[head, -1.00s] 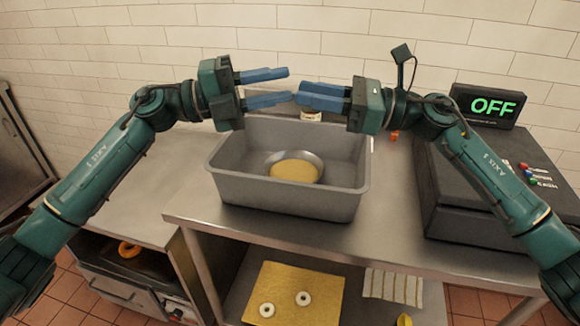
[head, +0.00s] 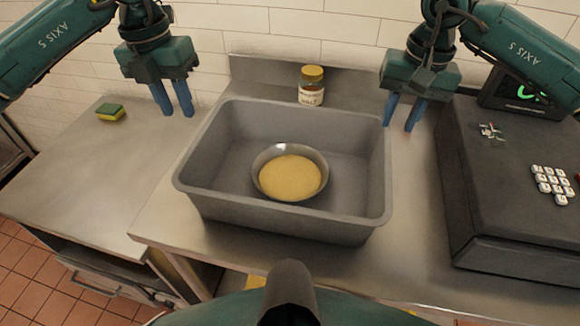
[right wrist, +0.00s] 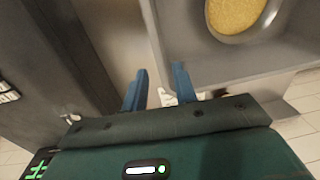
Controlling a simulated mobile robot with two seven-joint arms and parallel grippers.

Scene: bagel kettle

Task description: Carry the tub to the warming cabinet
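The grey tub (head: 345,222) stands on the steel counter, with a metal bowl (head: 262,165) of yellow contents inside it. My left gripper (head: 173,112) points down, open and empty, beyond the tub's left side and apart from it. My right gripper (head: 405,128) points down, open, beside the tub's right rim near its back corner. In the right wrist view its two blue fingers (right wrist: 158,88) are apart, with the tub wall (right wrist: 200,62) close to one finger. No warming cabinet can be made out for certain.
A jar (head: 311,92) with a yellow lid stands behind the tub. A dark cash register (head: 500,190) is close on the right. A green and yellow sponge (head: 110,112) lies on the left counter (head: 85,170), which is otherwise mostly clear.

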